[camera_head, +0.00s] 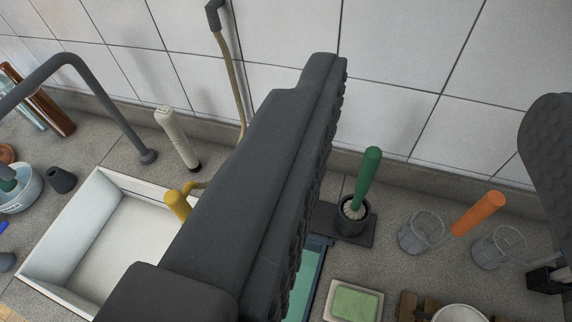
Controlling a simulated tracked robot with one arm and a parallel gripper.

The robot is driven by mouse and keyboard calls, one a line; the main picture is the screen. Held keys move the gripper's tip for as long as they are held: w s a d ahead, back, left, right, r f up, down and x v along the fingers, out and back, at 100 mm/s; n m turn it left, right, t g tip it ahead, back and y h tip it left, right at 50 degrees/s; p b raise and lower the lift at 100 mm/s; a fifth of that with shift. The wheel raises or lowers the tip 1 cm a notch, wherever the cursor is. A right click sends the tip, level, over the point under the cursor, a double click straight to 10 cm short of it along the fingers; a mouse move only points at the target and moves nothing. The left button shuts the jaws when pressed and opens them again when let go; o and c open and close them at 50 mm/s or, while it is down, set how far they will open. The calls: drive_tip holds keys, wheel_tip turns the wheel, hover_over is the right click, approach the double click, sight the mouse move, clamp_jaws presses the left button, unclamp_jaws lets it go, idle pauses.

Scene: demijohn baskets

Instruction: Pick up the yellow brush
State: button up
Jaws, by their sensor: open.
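My gripper (436,85) is open. Its left finger is large and dark across the middle of the view, and its right finger is cut off at the right edge. I see nothing held between them. The yellow handle lies left of the left finger, outside the gap between the fingers.
A green-handled brush (367,178) stands in a dark cup. An orange handle (478,213) leans by two clear cups (422,232). A soap dish (353,301) is in front. A grey curved pipe (107,97) and a white cylinder (177,136) stand behind the white basin (62,228). A tiled wall closes the back.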

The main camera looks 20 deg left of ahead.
drive_tip(key=w+a+f+n+y+b, duration=0.1)
drive_tip(key=w+a+f, duration=0.3)
drive_tip(key=f, duration=0.5)
drive_tip(key=w+a+f+y+b, duration=0.1)
drive_tip(key=w+f, duration=0.5)
drive_tip(key=f, duration=0.2)
drive_tip(key=a+f+t+b, duration=0.1)
drive_tip(key=a+f, duration=0.2)
drive_tip(key=f, duration=0.7)
drive_tip(key=a+f+t+b, duration=0.1)
drive_tip(key=a+f, duration=0.3)
drive_tip(key=f, duration=0.5)
drive_tip(key=shift+n, duration=0.3)
drive_tip(key=w, duration=0.4)
drive_tip(key=w+a, duration=0.1)
drive_tip(key=w, duration=0.9)
drive_tip(key=shift+a, duration=0.4)
clamp_jaws()
